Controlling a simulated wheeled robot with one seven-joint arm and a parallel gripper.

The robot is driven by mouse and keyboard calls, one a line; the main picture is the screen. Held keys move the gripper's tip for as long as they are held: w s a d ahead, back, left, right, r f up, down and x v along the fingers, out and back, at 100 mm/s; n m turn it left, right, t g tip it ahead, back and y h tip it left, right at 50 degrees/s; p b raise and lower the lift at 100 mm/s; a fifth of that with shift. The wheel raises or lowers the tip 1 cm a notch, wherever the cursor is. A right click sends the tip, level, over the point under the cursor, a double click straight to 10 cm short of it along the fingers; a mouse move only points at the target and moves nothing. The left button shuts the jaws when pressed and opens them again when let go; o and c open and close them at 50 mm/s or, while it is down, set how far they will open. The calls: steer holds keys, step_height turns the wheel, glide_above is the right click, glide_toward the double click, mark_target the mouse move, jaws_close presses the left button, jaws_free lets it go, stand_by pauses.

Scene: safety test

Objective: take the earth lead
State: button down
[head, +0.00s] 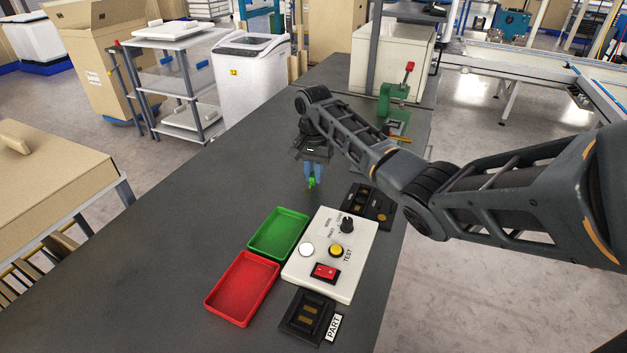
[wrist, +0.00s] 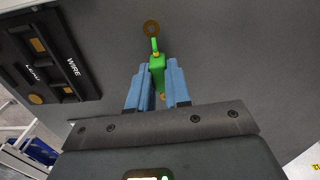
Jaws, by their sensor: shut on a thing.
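In the head view my gripper (head: 313,172) is over the dark table, beyond the green tray, and the lead's green end (head: 311,183) shows below the fingers. The black holder marked WIRE and LEAD (wrist: 84,84) is at the left in the wrist view.
A white test box (head: 300,272) with a knob, buttons and a red switch stands on the table (head: 170,270). A green tray (head: 262,250), a red tray (head: 212,304) and a PART holder (head: 290,330) surround it. A green clamp (head: 384,103) stands behind. The table's left side is clear.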

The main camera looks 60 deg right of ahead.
mark_target(313, 174)
steer(key=shift+r+p, duration=1.5)
steer(key=shift+r, duration=1.05)
